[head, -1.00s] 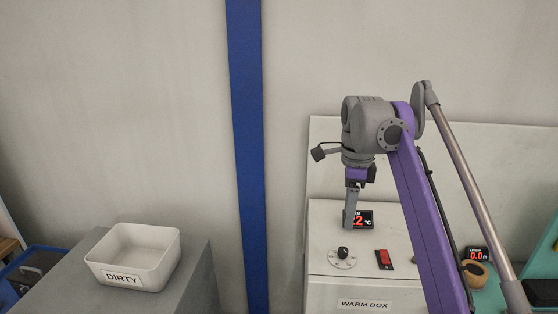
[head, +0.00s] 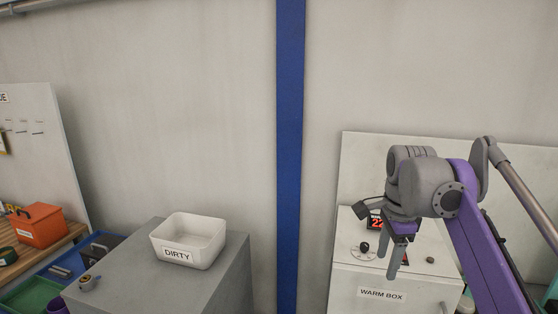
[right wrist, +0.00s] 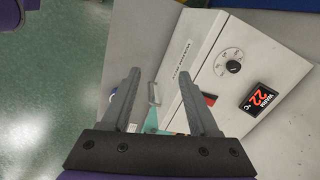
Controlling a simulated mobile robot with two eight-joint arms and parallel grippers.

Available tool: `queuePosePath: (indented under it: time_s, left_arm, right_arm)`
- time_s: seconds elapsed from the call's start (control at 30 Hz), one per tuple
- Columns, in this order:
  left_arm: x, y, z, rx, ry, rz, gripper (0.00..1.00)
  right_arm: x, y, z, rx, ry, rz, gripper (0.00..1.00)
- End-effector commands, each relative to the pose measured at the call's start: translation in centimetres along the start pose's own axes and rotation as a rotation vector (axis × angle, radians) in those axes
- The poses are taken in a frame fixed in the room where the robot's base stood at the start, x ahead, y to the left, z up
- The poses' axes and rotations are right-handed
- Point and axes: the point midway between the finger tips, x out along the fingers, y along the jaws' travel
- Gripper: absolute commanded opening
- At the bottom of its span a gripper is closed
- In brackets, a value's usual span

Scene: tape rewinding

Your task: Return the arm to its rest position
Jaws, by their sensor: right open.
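My right arm (head: 480,245) comes in from the lower right in the head view, purple with grey joints. Its gripper (head: 395,268) points down in front of the warm box (head: 346,280). In the right wrist view the two grey fingers (right wrist: 165,100) stand apart with nothing between them. The warm box's dial (right wrist: 233,66), red switch (right wrist: 210,98) and display reading 22 (right wrist: 264,97) lie to the right of the fingers there. My left gripper is not in view.
A white bin marked DIRTY (head: 176,256) stands on a grey cabinet (head: 225,285). An orange toolbox (head: 42,228) sits on a wooden bench at the left. Blue (head: 70,262) and green (head: 32,296) crates are beside it. A blue post (head: 289,150) runs up the wall.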

Motion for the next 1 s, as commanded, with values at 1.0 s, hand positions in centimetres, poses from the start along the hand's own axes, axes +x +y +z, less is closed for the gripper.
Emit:
queuePosePath:
  time_s: [1.0]
  left_arm:
    - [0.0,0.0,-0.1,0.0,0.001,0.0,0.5]
  right_arm:
    - [22.9,22.1,5.7,-1.536,0.347,-0.361,0.61]
